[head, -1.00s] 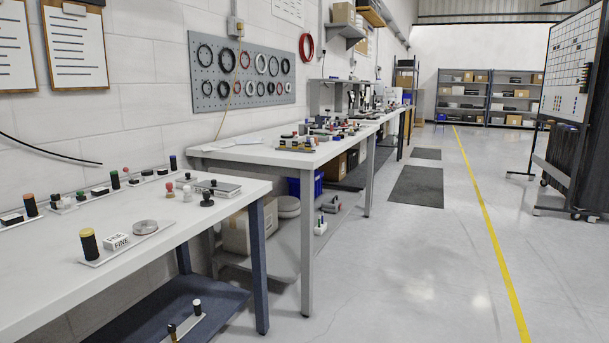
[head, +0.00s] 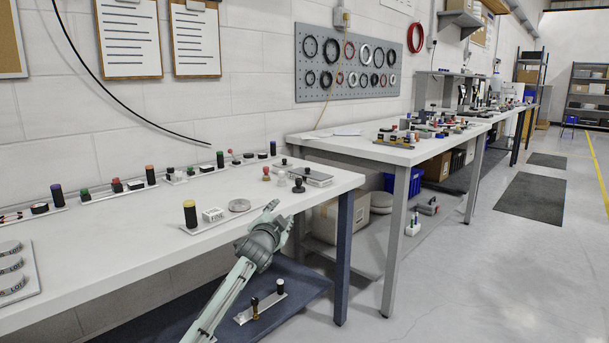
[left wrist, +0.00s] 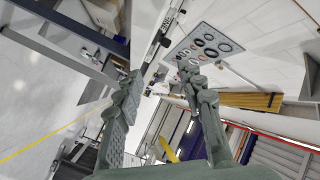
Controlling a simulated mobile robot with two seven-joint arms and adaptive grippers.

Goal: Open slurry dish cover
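A round grey metal dish (head: 239,205), its top closed flat, sits at the right end of a thin white tray (head: 196,229) on the white bench. A separate cover cannot be made out at this size. The same tray holds a black bottle with a yellow cap (head: 190,214) and a white box (head: 213,215). My left gripper (head: 272,208) is at the bench's front edge, to the right of the dish and apart from it. In the left wrist view my left gripper (left wrist: 160,82) has its fingers spread with nothing between them. My right gripper is out of view.
Small knobbed pieces (head: 298,185) and a flat grey plate (head: 312,177) stand to the right at the back. Several bottles on strips line the wall side. A tray of labelled round pieces (head: 14,272) lies at the left. The bench middle (head: 120,235) is clear.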

